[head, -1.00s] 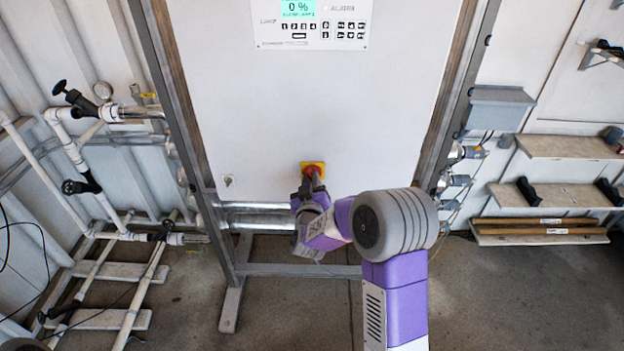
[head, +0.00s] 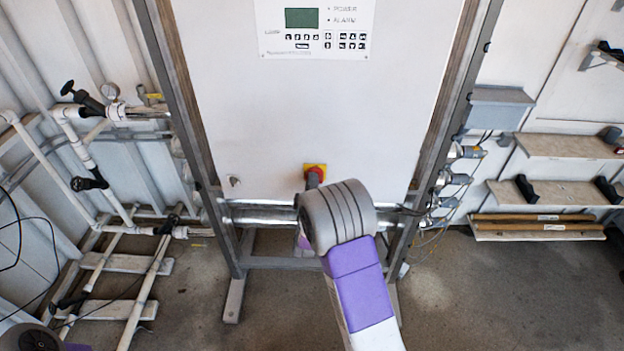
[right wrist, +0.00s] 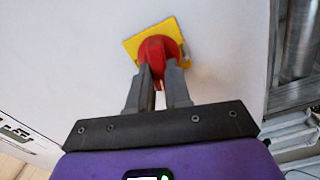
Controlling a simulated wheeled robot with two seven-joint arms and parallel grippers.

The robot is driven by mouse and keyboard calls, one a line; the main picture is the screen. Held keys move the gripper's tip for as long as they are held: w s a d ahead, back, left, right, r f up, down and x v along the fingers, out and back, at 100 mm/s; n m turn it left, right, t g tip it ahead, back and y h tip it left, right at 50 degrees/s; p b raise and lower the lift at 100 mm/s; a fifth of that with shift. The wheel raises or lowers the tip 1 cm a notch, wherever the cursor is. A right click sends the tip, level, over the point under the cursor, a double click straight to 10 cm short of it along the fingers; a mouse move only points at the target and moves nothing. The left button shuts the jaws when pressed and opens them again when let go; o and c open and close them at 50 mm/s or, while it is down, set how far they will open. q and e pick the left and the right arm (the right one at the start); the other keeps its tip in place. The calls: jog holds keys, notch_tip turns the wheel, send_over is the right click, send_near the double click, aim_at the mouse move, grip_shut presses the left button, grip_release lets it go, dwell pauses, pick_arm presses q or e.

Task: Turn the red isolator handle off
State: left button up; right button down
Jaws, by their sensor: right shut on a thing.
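The red isolator handle (right wrist: 158,46) sits on a yellow square plate (right wrist: 134,43) on the white cabinet front. In the right wrist view my right gripper (right wrist: 160,74) has its two grey fingers on either side of the handle and is shut on it. The plate looks tilted relative to the gripper. In the head view only the top of the handle (head: 315,168) and the plate (head: 308,168) show; my right arm hides most of the gripper. My left gripper is not in view.
The cabinet's control panel (head: 314,28) has a dark green display (head: 301,18). White pipes with black valves (head: 90,182) stand at the left. Wooden shelves (head: 570,147) and a grey box (head: 499,108) are at the right. The floor at the lower right is clear.

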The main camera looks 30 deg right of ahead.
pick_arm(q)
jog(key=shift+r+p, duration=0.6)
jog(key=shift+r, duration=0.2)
pick_arm(e)
jog(key=shift+n, duration=1.3)
jog(key=shift+f, duration=0.1)
jog(key=c, duration=1.1)
grip_release()
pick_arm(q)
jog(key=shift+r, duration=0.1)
pick_arm(e)
jog(key=shift+o, duration=0.2)
jog(key=shift+f+n, duration=0.1)
jog(key=shift+n, duration=0.2)
jog(key=shift+a, duration=0.1)
